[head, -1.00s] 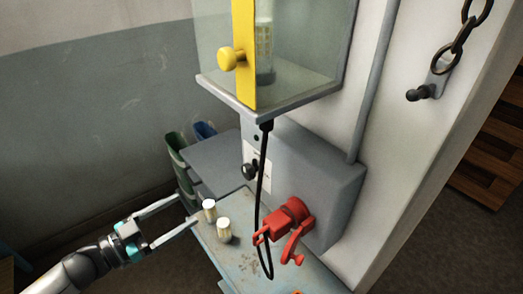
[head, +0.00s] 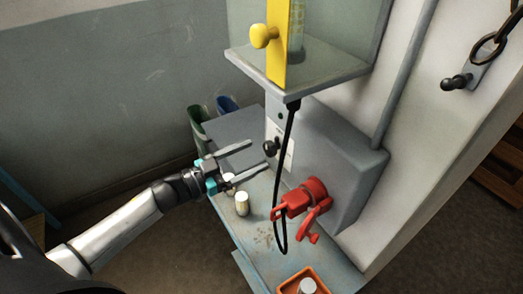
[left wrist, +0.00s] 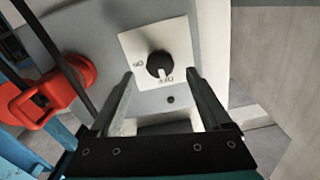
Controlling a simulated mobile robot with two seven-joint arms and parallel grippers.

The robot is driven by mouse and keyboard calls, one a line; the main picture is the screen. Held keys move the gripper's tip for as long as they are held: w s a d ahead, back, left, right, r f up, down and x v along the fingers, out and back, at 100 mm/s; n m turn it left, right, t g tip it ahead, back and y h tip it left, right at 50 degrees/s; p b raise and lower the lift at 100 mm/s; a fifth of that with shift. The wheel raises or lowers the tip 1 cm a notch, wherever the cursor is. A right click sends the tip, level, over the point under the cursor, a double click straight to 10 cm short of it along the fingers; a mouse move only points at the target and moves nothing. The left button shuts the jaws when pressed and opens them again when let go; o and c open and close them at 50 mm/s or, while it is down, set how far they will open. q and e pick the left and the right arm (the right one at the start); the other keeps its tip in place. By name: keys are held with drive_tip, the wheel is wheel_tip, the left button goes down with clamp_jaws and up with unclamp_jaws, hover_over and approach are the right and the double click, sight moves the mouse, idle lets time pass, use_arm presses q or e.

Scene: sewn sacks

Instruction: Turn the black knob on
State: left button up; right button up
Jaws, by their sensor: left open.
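The black knob (head: 270,148) is on the side face of the grey box (head: 340,165), below the glass case. In the left wrist view the knob (left wrist: 159,65) sits on a white plate (left wrist: 140,44) marked ON and OFF, and its pointer is towards OFF. My left gripper (head: 258,158) is open and empty, with its fingers reaching towards the knob. My right gripper is not in view.
A red handle device (head: 305,197) sticks out of the box, with a black cable (head: 283,190) hanging before it. Pale cylinders, one of them in clear view (head: 241,204), stand on the blue bench (head: 262,235). A glass case with a yellow knob (head: 263,36) overhangs. An orange tray (head: 283,288) is at the bottom.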

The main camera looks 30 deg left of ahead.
sight(267, 150)
use_arm(q)
drive_tip(key=shift+x, duration=1.8)
clamp_jaws()
